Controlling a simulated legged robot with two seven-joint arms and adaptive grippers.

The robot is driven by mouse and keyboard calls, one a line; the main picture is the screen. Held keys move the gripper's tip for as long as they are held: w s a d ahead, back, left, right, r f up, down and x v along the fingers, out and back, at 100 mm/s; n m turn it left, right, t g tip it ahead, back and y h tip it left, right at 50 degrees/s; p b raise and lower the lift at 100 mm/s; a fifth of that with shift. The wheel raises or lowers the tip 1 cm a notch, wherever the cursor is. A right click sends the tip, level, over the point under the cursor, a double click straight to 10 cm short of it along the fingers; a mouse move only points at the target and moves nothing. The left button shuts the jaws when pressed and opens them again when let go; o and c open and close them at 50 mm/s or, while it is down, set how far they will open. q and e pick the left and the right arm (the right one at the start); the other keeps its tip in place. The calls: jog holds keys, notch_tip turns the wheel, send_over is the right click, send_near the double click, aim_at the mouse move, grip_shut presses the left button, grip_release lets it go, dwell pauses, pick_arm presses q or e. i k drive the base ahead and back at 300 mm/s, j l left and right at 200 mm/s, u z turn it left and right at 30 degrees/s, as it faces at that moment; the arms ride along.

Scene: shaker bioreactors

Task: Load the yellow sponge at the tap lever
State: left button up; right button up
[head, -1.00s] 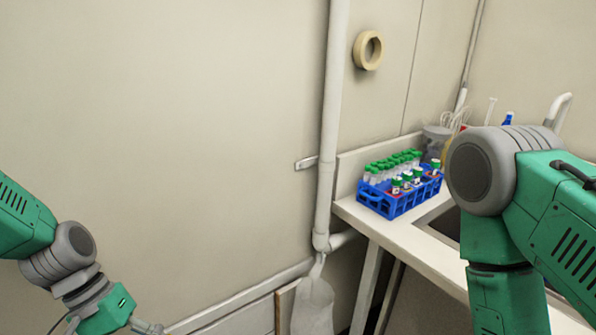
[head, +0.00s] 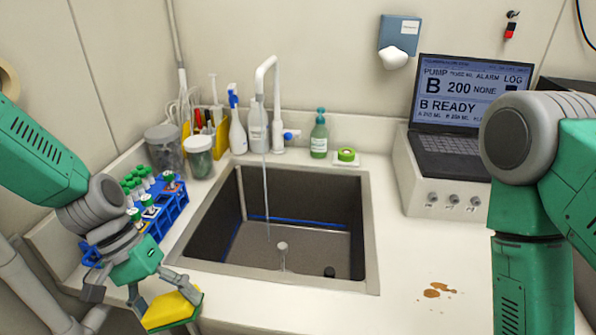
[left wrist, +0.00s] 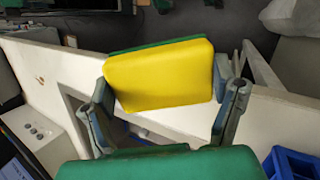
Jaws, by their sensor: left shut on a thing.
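The yellow sponge (head: 170,309), with a green scouring side, is at the front left of the counter in the head view. My left gripper (head: 166,303) is shut on it, and it is held near the counter's front edge, left of the sink. In the left wrist view the yellow sponge (left wrist: 160,77) sits between the two fingers of the left gripper (left wrist: 165,100). The tap (head: 268,95) stands behind the sink with water running, and its blue lever (head: 291,134) points right. My right arm is at the right edge; its gripper is out of view.
The sink (head: 371,235) fills the middle of the counter. A blue tube rack (head: 170,212) stands close to my left arm. A laptop (head: 450,115) and a brown spill (head: 436,290) are right.

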aim_at(288, 135)
jog(key=i+l+z, duration=0.1)
jog(key=z, duration=0.25)
jog(key=i+z, duration=0.2)
jog(key=z, duration=0.2)
jog(key=j, duration=0.35)
jog(key=i+j, duration=0.15)
jog(key=j, duration=0.2)
